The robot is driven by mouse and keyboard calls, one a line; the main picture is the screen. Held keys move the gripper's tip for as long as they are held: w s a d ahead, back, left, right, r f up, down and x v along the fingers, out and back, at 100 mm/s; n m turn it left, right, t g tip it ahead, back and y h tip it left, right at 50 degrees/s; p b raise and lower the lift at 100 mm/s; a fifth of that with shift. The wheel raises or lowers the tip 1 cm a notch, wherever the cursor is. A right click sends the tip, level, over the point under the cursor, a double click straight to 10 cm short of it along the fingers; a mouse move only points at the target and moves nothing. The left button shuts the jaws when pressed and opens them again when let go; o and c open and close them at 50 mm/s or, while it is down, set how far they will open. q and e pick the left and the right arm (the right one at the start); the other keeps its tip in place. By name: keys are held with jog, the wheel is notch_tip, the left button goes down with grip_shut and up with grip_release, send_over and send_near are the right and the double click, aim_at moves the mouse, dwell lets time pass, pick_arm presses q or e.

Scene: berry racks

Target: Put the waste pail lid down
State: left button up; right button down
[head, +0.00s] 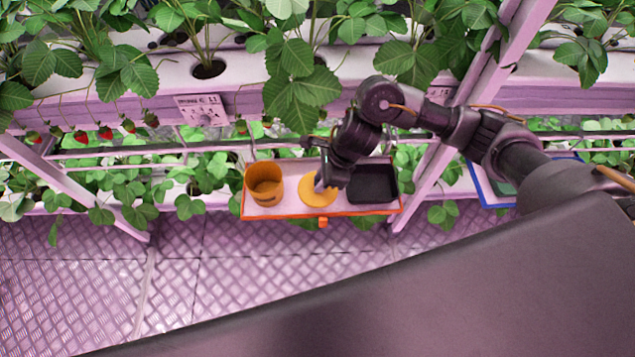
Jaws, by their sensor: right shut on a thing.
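The waste pail (264,185) is an orange-yellow open bucket at the left end of a small orange-edged shelf (290,211). The waste pail lid (313,194) is a round yellow disc at the middle of the shelf, to the right of the pail. My right gripper (322,185) is over the lid and shut on it; the fingertips are small and partly hidden by the wrist. The lid looks level and at or just above the shelf surface; I cannot tell if it touches. My left gripper is not in view.
A black tray (373,184) sits on the shelf right of the lid, close to my right wrist. A blue-edged tray (487,185) is farther right. Pink rack posts and strawberry plants stand behind and above. The metal floor in front is clear.

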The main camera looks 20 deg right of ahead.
jog(key=shift+w+a+f, duration=0.1)
jog(key=shift+w+f, duration=1.05)
jog(key=shift+f, duration=0.2)
notch_tip(320, 180, down, 3)
jog(key=shift+w+r+p, duration=0.1)
jog(key=shift+p, duration=0.55)
jog(key=shift+f, duration=0.25)
jog(key=shift+f, duration=0.15)
jog(key=c, duration=1.3)
grip_release()
